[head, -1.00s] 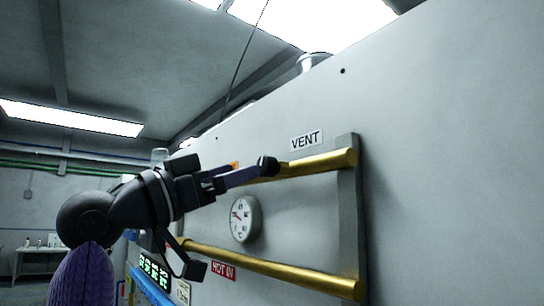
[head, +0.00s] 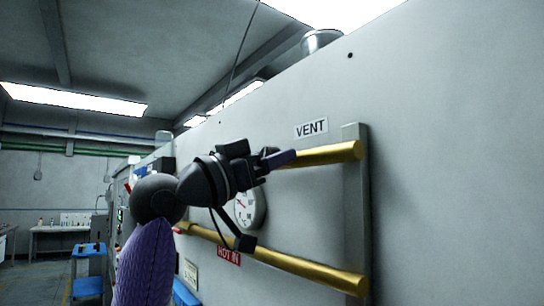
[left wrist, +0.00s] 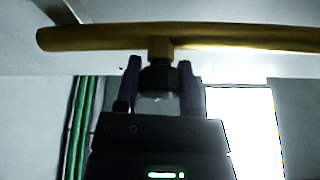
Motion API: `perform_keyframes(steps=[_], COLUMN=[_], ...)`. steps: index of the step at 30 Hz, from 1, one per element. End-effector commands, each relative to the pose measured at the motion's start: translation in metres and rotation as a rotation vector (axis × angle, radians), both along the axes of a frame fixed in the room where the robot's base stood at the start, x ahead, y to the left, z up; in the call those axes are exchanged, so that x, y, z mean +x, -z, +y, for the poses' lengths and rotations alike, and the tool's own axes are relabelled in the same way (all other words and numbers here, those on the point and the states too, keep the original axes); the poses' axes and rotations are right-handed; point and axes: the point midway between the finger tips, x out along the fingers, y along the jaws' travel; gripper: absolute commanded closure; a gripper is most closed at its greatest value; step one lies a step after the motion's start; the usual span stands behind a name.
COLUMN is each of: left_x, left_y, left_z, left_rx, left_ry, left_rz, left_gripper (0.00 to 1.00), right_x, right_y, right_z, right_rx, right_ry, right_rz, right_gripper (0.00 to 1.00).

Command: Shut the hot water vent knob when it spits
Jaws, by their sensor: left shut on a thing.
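The upper brass pipe (head: 330,153) runs along the grey wall panel under the VENT label (head: 311,128). In the left wrist view the pipe (left wrist: 220,37) crosses the top, and a dark round knob (left wrist: 159,76) sits on a short brass stub under it. My left gripper (left wrist: 159,88) has its two purple fingers on either side of the knob and is shut on it. In the head view my left gripper (head: 279,159) is at the upper pipe, and its finger largely hides the knob. I see no clear water jet. My right gripper is not in view.
A lower brass pipe (head: 300,270) carries a red HOT IN label (head: 229,256). A round dial gauge (head: 250,208) sits between the pipes, partly behind my left arm. A grey upright bracket (head: 355,220) holds the right pipe ends. A blue cart (head: 90,270) stands far left.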

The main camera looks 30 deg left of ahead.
Motion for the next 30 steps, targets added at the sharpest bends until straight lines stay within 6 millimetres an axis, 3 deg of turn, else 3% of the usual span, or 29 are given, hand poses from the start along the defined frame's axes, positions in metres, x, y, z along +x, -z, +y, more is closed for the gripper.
perform_keyframes(steps=[4,13,22,23,27,30], left_x=[-0.0005,-0.0007,-0.0006,-0.0006,-0.0004,-0.0002], left_y=[-0.0005,-0.0014,-0.0014,-0.0014,-0.0010,-0.0009], left_z=[0.0000,0.0012,0.0016,0.0016,0.0015,0.0014], left_rx=[-0.024,-0.291,-0.309,-0.309,-0.308,-0.307], left_ry=[0.000,-0.002,-0.001,-0.001,-0.002,-0.002], left_rz=[0.008,0.116,0.122,0.122,0.123,0.124], left_gripper=[1.00,1.00,1.00,0.44,0.16,0.16], right_x=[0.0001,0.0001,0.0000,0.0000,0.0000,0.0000], right_y=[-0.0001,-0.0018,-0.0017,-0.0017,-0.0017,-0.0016], right_z=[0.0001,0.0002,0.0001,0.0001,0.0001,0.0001], right_rx=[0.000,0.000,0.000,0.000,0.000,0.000], right_ry=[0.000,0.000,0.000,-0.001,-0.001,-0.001], right_rz=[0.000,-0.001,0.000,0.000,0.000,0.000], right_gripper=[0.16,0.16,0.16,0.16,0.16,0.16])
